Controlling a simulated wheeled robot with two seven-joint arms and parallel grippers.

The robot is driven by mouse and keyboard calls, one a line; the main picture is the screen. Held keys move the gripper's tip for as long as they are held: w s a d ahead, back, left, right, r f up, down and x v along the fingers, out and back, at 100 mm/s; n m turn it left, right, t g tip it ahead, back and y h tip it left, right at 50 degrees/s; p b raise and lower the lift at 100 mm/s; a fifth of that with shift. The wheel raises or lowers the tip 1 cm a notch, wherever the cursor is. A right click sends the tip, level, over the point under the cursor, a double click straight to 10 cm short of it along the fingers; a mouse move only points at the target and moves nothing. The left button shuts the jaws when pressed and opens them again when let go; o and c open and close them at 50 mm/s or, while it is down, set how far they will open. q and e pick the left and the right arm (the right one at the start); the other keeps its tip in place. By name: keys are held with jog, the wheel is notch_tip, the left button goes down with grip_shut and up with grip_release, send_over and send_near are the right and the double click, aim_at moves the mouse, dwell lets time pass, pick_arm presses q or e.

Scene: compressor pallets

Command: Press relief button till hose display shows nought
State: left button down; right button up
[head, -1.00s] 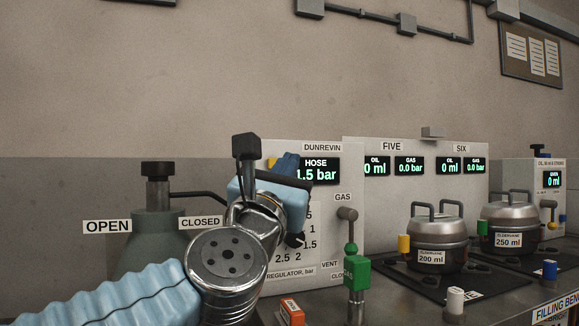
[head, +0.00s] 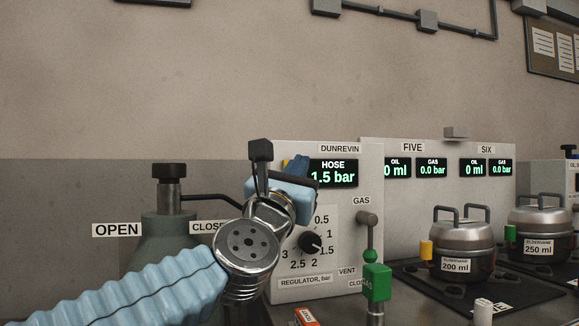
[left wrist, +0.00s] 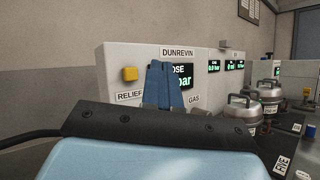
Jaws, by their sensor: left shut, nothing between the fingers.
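The hose display (head: 333,173) on the DUNREVIN panel reads 1.5 bar in the head view. In the left wrist view the display (left wrist: 181,78) is partly hidden by my fingers. The yellow relief button (left wrist: 130,74) is on the panel's left side, above the RELIEF label (left wrist: 130,95). In the head view only a sliver of yellow shows behind my gripper. My left gripper (head: 300,164) is shut and empty, in front of the panel. In the left wrist view its blue fingers (left wrist: 162,84) appear to the right of the button, apart from it. My right gripper is not in view.
The regulator dial (head: 311,242) points near 1.5. A green-handled valve (head: 377,282) stands right of it. A grey-green cylinder (head: 165,235) is at the left. Two pots (head: 461,246) sit on dark mats at the right. An orange box (head: 306,317) lies near the front edge.

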pick_arm(q)
jog(key=shift+w+a+b, duration=0.2)
jog(key=shift+w+a, duration=0.1)
jog(key=shift+w, duration=0.6)
jog(key=shift+w+a+b, duration=0.15)
jog(key=shift+w+a, duration=0.15)
jog(key=shift+w, duration=0.6)
jog(key=shift+w, duration=0.1)
dwell(0.6)
jog(key=shift+w+a, duration=0.15)
jog(key=shift+w, duration=0.15)
jog(key=shift+w+a+y+b, duration=0.15)
jog(key=shift+w+y+b, duration=0.15)
jog(key=shift+w, duration=0.2)
dwell(2.0)
jog(key=shift+s, duration=0.15)
jog(key=shift+s+d, duration=0.25)
jog(key=shift+s, duration=0.5)
jog(key=shift+s, duration=0.1)
jog(key=shift+s+d, duration=0.25)
jog(key=shift+s, duration=0.5)
jog(key=shift+s+d, duration=0.3)
jog(key=shift+s, duration=0.45)
jog(key=shift+s+d, duration=0.25)
jog(key=shift+s, duration=0.5)
